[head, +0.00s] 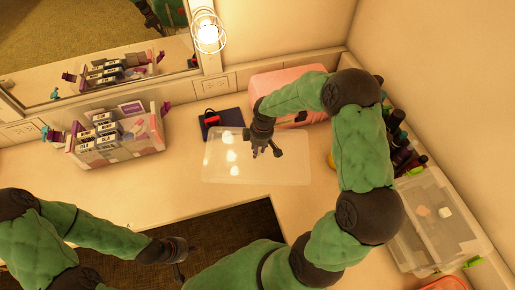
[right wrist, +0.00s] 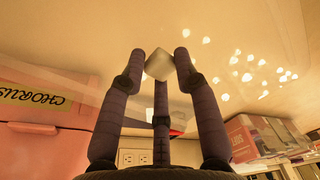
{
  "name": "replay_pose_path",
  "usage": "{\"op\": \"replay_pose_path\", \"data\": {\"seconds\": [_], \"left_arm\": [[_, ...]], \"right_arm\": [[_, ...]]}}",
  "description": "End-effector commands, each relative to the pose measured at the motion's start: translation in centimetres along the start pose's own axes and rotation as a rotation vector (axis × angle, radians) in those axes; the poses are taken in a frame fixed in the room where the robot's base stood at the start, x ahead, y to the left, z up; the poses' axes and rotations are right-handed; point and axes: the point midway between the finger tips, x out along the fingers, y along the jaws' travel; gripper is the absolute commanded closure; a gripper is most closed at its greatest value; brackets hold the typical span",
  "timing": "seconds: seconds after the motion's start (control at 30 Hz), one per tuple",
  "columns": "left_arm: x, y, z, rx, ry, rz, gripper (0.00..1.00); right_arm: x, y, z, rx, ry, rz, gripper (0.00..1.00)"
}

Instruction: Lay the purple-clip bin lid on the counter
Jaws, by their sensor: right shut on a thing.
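The clear lid (head: 225,165) is a see-through sheet over the middle of the counter, with bright reflections on it. My right gripper (head: 265,150) reaches down onto it from the right. In the right wrist view my right gripper (right wrist: 158,70) is shut on the lid's pale, block-like knob (right wrist: 159,64). I cannot tell whether the lid touches the counter. The purple-clip bin (head: 135,150) stands open at the back left, with several labelled boxes in it. My left gripper (head: 178,265) is low, by the dark floor opening; its fingers are too small to read.
A dark blue flat item (head: 230,127) with a red thing on it lies behind the lid. A pink case (head: 285,85) stands at the back. A clear green-clip bin (head: 440,225) and several bottles (head: 400,150) are at the right. Bare counter (head: 185,150) lies left of the lid.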

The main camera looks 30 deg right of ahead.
Motion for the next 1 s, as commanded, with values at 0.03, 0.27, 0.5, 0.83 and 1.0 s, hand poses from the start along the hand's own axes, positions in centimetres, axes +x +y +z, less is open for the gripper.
{"op": "replay_pose_path", "data": {"seconds": [0.03, 0.27, 0.5, 0.83, 1.0], "left_arm": [[0.2, -0.1, 0.0, 0.0, 0.0, 0.0, 1.0], [0.6, -0.2, 0.0, 0.0, 0.0, 0.0, 1.0], [0.6, -0.2, 0.0, 0.0, 0.0, 0.0, 1.0], [0.5, -0.2, 0.0, 0.0, 0.0, 0.0, 1.0], [-0.2, 0.1, 0.0, 0.0, 0.0, 0.0, 1.0]], "right_arm": [[0.2, 0.0, 0.0, 0.0, 0.0, 0.0, 1.0], [0.8, 0.0, 0.1, 0.0, 0.0, 0.0, 1.0], [0.9, 0.0, 0.1, 0.0, -0.001, -0.001, 0.46], [0.8, 0.0, 0.1, 0.0, 0.0, 0.0, 0.45], [-0.2, 0.0, 0.0, 0.0, 0.001, 0.001, 0.45]]}}
